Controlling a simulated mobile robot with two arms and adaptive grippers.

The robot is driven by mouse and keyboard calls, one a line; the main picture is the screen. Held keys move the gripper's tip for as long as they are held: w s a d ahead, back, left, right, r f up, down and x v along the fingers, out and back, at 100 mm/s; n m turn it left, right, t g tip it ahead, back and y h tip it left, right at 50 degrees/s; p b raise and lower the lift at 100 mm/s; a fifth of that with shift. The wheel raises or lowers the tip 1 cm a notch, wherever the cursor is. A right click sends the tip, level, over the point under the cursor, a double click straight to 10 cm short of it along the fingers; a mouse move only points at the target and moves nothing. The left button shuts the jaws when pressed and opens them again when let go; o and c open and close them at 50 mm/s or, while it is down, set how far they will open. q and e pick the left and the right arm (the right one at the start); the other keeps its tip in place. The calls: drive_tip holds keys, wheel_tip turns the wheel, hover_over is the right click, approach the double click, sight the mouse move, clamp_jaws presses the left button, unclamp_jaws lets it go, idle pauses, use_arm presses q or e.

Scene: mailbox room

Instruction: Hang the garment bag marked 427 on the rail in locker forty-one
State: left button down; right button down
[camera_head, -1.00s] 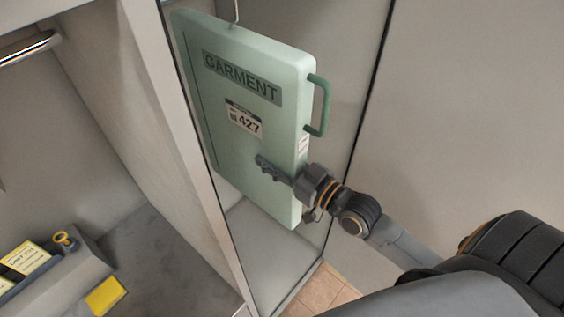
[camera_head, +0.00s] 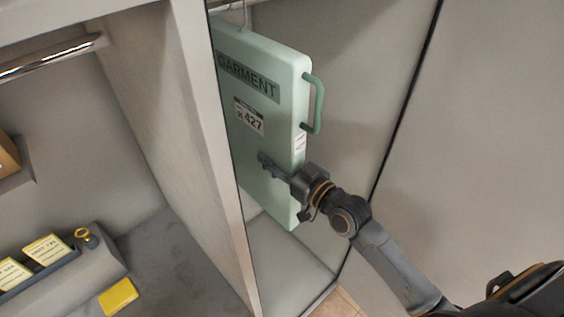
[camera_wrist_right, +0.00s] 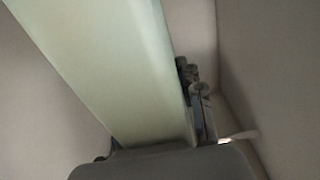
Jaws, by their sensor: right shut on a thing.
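The garment bag (camera_head: 270,120) is a flat pale-green slab with a green side handle, the word GARMENT and a 427 label. It is upright inside the right-hand locker compartment, its left part hidden by the divider. A thin hook (camera_head: 243,16) rises from its top beside a metal bar (camera_head: 227,6) at the picture's upper edge; I cannot tell whether they touch. My right gripper (camera_head: 277,168) is shut on the bag's lower right edge, one finger across its front. The bag (camera_wrist_right: 110,65) fills the middle of the right wrist view. No locker number shows. My left gripper is out of view.
The grey divider (camera_head: 205,130) stands close left of the bag. The left compartment has a chrome rail (camera_head: 50,60), a grey holder with yellow cards (camera_head: 48,250), a yellow pad (camera_head: 118,297) and a brown box (camera_head: 6,157). Bare wall lies on the right.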

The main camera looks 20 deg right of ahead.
drive_tip(key=shift+x, duration=0.75)
drive_tip(key=shift+f+b, duration=1.25)
drive_tip(key=shift+f, duration=0.35)
drive_tip(key=shift+s, duration=0.1)
drive_tip(key=c, duration=0.9)
unclamp_jaws()
drive_tip(key=shift+o, duration=0.7)
